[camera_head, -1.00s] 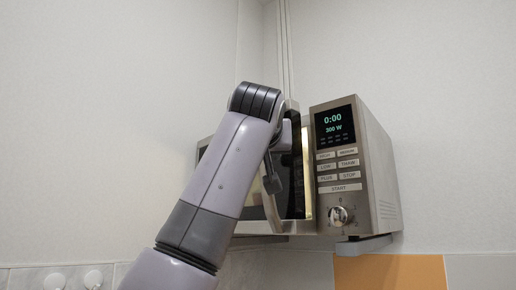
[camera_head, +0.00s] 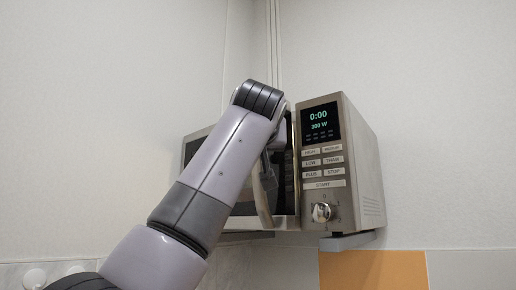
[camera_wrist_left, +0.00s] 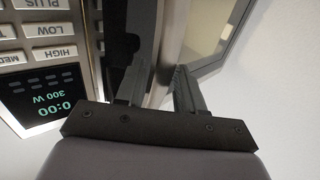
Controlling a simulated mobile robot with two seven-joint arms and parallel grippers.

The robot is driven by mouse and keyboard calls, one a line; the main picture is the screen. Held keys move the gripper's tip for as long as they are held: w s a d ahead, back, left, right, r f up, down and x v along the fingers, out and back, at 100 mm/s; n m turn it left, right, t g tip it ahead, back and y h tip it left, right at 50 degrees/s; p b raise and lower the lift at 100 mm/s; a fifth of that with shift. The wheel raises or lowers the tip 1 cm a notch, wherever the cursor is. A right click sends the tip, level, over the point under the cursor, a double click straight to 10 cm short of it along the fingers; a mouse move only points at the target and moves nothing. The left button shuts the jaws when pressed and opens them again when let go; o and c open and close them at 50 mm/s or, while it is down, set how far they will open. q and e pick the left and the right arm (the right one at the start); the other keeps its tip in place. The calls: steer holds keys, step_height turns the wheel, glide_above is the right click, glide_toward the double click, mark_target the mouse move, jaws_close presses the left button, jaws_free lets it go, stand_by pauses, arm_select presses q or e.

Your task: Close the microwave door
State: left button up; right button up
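The microwave (camera_head: 355,165) has its control panel on the right, lit with 0:00 and 300 W. Its door (camera_head: 196,150), with a silver handle (camera_head: 263,198), lies left of the panel, largely hidden behind my left arm. The door looks nearly flush with the body; a small remaining gap cannot be ruled out. My left gripper (camera_head: 268,165) is at the door's handle side. In the left wrist view the gripper (camera_wrist_left: 160,75) has its fingers apart, with the silver handle (camera_wrist_left: 174,38) passing at or between them. Contact is unclear. My right gripper is out of view.
The microwave sits on a wall bracket (camera_head: 348,241) close to the room corner. An orange tile (camera_head: 375,270) and pale tiles line the wall below. White round fittings (camera_head: 35,278) show at lower left. The wall right of the microwave is clear.

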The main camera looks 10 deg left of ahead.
arm_select(q)
steer(key=b+v, duration=0.3)
steer(key=v, duration=0.4)
steer(key=shift+b, duration=0.4)
steer(key=shift+s, duration=0.1)
